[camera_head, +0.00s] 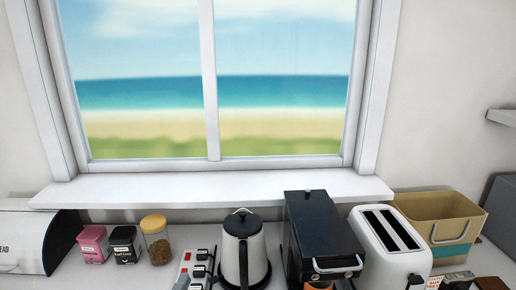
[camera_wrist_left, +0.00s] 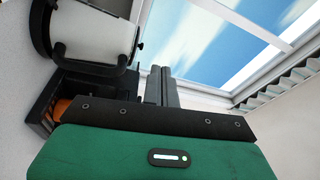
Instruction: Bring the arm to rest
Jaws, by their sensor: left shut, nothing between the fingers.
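My left gripper (camera_wrist_left: 162,72) shows in the left wrist view. Its two grey fingers are side by side, shut, with nothing held between them. The green housing with a small lit indicator below them is mine. The fingers point up toward the window side, and I see them touching nothing. I cannot make out either gripper in the head view. My right gripper is not in view.
Along the counter stand a bread bin (camera_head: 28,240), several jars (camera_head: 157,240), a power strip (camera_head: 197,268), a kettle (camera_head: 243,250), a black coffee machine (camera_head: 318,240), a white toaster (camera_head: 390,245) and a tan basket (camera_head: 436,216). A window sill (camera_head: 215,189) runs above them.

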